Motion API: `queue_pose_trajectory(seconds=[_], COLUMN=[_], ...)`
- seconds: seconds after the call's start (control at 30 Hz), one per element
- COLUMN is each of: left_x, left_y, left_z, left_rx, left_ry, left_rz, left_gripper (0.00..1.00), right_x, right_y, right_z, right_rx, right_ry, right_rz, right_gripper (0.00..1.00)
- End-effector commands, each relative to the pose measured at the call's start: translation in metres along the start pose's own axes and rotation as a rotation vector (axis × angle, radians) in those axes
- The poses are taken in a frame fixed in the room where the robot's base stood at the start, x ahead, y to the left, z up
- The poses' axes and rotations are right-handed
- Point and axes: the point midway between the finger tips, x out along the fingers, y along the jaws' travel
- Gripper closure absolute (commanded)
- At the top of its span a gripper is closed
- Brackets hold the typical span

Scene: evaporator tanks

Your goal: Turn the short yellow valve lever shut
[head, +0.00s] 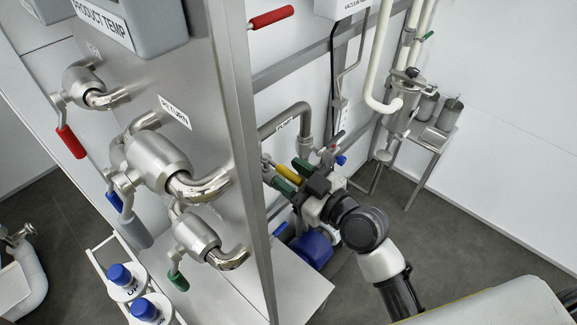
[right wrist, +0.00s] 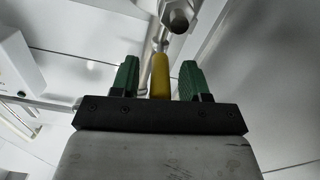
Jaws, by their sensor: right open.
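The short yellow valve lever (head: 289,174) is in the middle of the head view, behind the edge of the steel panel. In the right wrist view the lever (right wrist: 160,76) runs up toward a metal pipe fitting (right wrist: 178,18). My right gripper (head: 291,177) has green fingers and is open. Its fingers stand on both sides of the lever, with a gap on each side in the right wrist view (right wrist: 159,80). The valve body is partly hidden in the head view. My left gripper is not in view.
The steel panel (head: 240,150) stands close left of my right gripper. It carries valves with red (head: 71,141), blue (head: 114,202) and green (head: 178,281) levers. A blue pump (head: 312,249) sits below my gripper. Small red and blue handles are just beyond it.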

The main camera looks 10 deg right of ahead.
Motion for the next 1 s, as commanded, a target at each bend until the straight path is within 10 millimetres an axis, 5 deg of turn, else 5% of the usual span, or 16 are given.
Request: queue_pose_trajectory(seconds=[0.4, 0.7, 1.0], left_x=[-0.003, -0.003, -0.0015], left_y=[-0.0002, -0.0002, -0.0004], left_z=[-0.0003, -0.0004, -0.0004], left_rx=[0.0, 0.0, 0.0], left_ry=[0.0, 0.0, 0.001], left_rz=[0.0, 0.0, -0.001], left_gripper=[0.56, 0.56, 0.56], right_x=[0.0099, 0.0097, 0.0099], right_y=[-0.0004, -0.0003, -0.0005], right_z=[0.0002, 0.0003, 0.0008], right_rx=[-0.001, -0.001, -0.002], right_ry=[0.0, -0.001, 0.0], right_rz=[-0.001, 0.0, -0.005], right_gripper=[0.55, 1.0, 1.0])
